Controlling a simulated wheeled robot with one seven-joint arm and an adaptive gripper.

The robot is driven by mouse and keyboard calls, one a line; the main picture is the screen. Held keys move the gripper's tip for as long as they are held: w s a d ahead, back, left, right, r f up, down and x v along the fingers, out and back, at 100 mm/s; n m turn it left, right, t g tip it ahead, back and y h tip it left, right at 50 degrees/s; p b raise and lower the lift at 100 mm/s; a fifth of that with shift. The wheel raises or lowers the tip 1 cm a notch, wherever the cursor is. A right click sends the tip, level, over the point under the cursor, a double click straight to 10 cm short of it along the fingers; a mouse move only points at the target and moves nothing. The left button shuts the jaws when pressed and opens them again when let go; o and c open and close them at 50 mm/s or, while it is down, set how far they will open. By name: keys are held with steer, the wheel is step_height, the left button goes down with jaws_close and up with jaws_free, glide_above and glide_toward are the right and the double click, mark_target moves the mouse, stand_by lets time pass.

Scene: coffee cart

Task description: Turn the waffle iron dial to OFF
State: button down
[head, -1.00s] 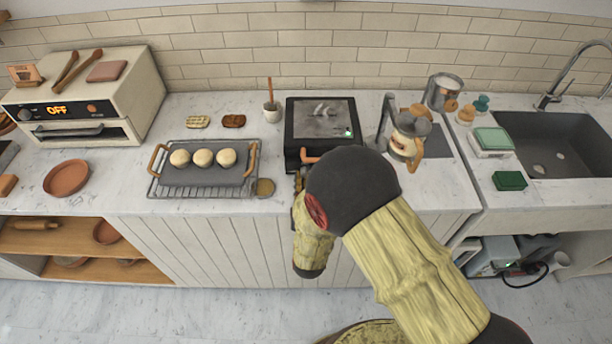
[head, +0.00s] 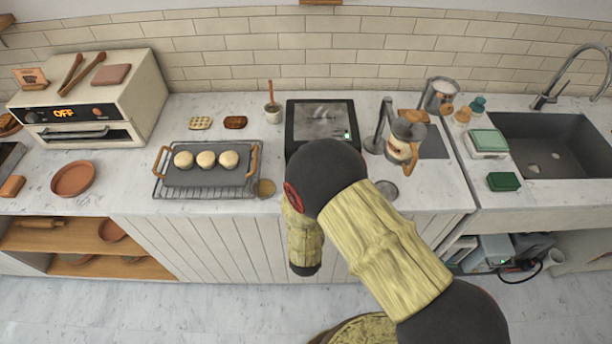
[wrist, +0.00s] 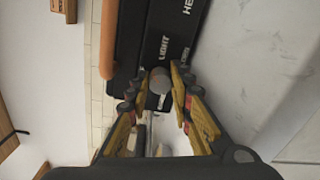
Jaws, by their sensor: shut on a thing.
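The waffle iron (head: 320,119) is a black, square appliance with a grey top and a small green light. It stands on the counter against the tiled wall; my arm hides its front in the head view. In the wrist view its black front (wrist: 150,32) carries white labels, of which "LIGHT" is readable. A small round grey dial (wrist: 160,80) is at that front. My gripper (wrist: 157,84) has a finger on each side of the dial and is shut on it. The dial's pointer setting cannot be made out. My gripper is hidden in the head view.
A grey griddle with three round buns (head: 206,159) sits on a wire rack to the left. An orange handle (wrist: 108,40) runs beside the dial.

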steer(key=n+p, duration=0.1)
steer(key=n, duration=0.3)
steer(key=shift+p, duration=0.35)
steer(key=shift+a+n+p, duration=0.1)
steer(key=shift+n+p, duration=0.55)
steer(key=shift+n, duration=1.15)
steer(key=c, duration=1.6)
jaws_free()
steer(key=s, duration=1.2)
steer(key=shift+a, duration=0.4)
